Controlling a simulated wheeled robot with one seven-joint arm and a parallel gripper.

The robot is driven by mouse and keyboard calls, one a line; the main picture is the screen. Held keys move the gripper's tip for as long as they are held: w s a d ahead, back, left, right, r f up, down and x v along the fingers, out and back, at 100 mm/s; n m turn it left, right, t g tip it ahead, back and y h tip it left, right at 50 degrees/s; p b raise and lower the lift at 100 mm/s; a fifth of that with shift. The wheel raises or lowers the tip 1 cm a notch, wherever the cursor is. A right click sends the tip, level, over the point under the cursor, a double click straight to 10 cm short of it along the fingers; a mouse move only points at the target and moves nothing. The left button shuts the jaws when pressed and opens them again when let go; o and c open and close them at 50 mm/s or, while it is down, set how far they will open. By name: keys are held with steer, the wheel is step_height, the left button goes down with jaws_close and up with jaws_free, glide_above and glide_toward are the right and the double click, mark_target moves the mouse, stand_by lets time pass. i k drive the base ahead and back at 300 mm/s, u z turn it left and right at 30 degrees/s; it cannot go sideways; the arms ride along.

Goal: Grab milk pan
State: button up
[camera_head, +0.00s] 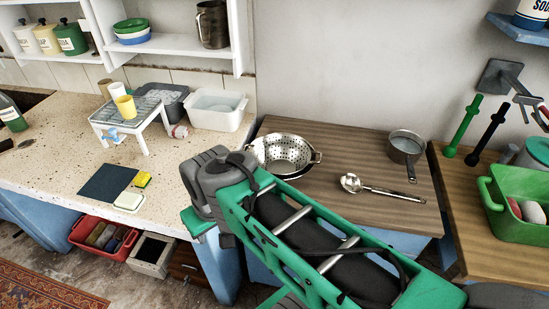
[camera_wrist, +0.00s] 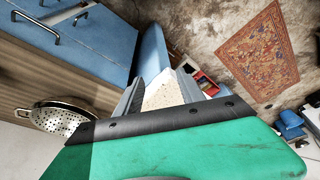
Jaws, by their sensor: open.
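The milk pan (camera_head: 406,148) is a small grey metal pan on the wooden worktop at the right, near the wall. It stands upright, with its handle pointing toward the front edge. My gripper (camera_wrist: 160,88) shows in the wrist view with its two fingers apart and nothing between them. In the head view my arm reaches left across the front of the worktop, its end well left of the pan; the fingers cannot be made out there. The milk pan does not show in the wrist view.
A steel colander (camera_head: 283,155) and a slotted spoon (camera_head: 352,184) lie left of the pan on the wooden worktop (camera_head: 330,140). A green tub (camera_head: 495,208) and upright green and black handles (camera_head: 462,126) stand to its right. A speckled counter (camera_head: 60,160) with a rack is at left.

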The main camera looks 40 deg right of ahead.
mark_target(404, 146)
steer(key=z, duration=0.2)
steer(key=k, duration=0.15)
steer(key=u, duration=1.3)
steer(key=k, duration=1)
steer(key=z, duration=1.5)
